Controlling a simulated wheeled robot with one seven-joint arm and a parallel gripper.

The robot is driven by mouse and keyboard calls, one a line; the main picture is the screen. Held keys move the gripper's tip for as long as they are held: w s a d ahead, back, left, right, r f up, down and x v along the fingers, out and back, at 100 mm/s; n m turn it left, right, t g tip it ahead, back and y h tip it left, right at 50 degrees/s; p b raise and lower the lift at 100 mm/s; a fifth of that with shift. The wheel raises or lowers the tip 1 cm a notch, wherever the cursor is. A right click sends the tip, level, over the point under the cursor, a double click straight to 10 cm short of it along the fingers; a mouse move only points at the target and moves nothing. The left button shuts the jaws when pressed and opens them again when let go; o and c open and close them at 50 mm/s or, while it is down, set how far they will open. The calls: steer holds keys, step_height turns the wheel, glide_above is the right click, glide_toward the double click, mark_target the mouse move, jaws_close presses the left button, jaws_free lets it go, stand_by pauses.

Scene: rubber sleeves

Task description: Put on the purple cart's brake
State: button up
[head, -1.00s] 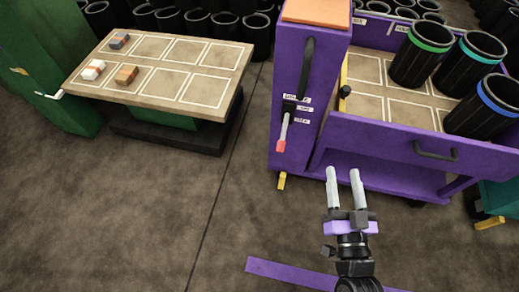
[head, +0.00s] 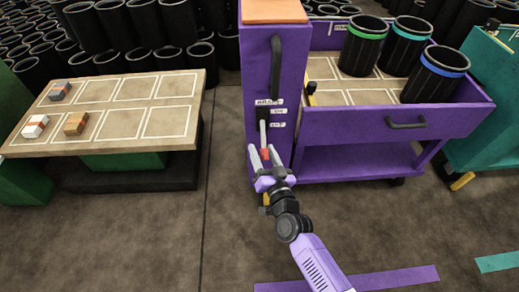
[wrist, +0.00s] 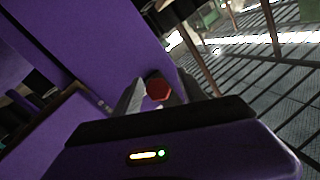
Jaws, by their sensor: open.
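The purple cart (head: 355,126) stands at centre right. Its tall left post carries a brake lever (head: 262,131) with a pale shaft and red tip, pointing down beside small white labels. My gripper (head: 261,152) is open at the lever's lower end, with one finger on each side of the red tip. In the wrist view the red tip (wrist: 158,89) shows between the two grey fingers, close to the purple panel. I cannot tell whether either finger touches it. The label words are too small to read surely.
The cart's tray holds black sleeves (head: 362,52) with green, teal and blue bands. A black handle (head: 276,68) is on the post above the lever. A table (head: 110,92) with small blocks stands left. A teal cart (head: 488,95) stands right. The floor in front is clear.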

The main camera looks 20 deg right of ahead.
steer(key=shift+w+d, duration=0.15)
steer(key=shift+w, duration=0.9)
jaws_close()
stand_by(0.7)
